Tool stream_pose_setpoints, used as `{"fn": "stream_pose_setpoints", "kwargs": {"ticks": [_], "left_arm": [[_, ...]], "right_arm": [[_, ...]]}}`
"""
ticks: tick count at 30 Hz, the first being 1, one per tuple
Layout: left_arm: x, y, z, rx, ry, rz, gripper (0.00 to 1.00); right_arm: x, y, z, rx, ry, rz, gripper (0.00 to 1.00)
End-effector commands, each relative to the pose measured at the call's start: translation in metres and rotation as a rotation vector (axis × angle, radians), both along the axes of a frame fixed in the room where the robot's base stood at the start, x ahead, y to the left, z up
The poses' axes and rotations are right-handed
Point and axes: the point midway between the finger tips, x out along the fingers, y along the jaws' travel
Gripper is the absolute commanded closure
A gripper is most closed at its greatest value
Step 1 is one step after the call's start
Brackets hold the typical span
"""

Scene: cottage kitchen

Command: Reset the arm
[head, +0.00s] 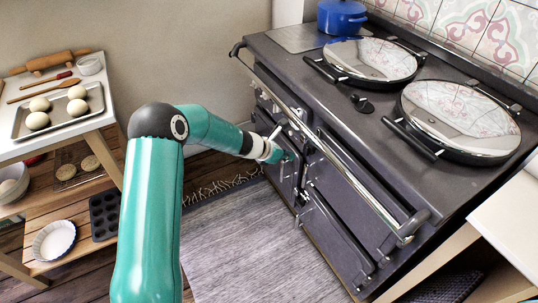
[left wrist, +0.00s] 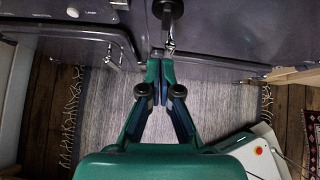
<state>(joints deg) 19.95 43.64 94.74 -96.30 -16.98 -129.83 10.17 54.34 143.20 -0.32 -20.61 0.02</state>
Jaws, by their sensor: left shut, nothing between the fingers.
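My left arm (head: 150,210) comes up from the bottom of the head view and reaches across to the front of the dark range cooker (head: 345,150). My left gripper (head: 277,150) is at the cooker's front, near its upper left door. In the left wrist view my left gripper (left wrist: 160,72) has its two fingers together with nothing between them. The fingertips are close to a small metal latch (left wrist: 169,45) below a dark round knob (left wrist: 168,8). I cannot tell whether they touch it. My right gripper does not show.
A metal rail (head: 340,160) runs along the cooker front. A grey rug (head: 245,245) lies on the floor before it. At left, a wooden shelf unit holds a tray (head: 98,97) of dough balls. A pale counter (head: 510,220) is at right. A blue pot (head: 341,17) stands on the cooker.

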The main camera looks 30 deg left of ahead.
Motion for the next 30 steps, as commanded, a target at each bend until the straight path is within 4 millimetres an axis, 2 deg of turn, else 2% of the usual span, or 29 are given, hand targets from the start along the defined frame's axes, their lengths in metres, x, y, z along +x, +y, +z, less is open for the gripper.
{"fn": "stream_pose_setpoints", "kwargs": {"ticks": [1, 3, 10, 20, 23, 26, 29, 30], "left_arm": [[-0.007, 0.009, 0.014, 0.003, -0.007, 0.007, 1.0], [-0.017, 0.012, 0.025, 0.004, -0.005, 0.002, 1.0], [-0.042, 0.023, 0.053, 0.004, -0.003, -0.007, 1.0], [-0.053, 0.027, 0.064, 0.002, -0.001, -0.013, 1.0], [-0.051, 0.014, 0.065, -0.003, 0.005, -0.034, 1.0], [-0.056, -0.014, 0.052, -0.025, 0.044, -0.079, 1.0], [-0.076, -0.057, 0.026, -0.117, 0.141, -0.083, 1.0], [-0.088, -0.078, 0.014, -0.183, 0.203, -0.051, 1.0]], "right_arm": [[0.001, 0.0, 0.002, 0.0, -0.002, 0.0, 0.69], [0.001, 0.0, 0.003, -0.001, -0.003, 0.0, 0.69], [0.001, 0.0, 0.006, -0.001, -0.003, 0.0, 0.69], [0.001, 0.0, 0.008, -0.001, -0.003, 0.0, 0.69], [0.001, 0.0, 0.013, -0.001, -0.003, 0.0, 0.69], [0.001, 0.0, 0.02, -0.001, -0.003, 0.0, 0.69], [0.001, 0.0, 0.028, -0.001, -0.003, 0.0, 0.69], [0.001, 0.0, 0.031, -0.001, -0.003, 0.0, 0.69]]}}
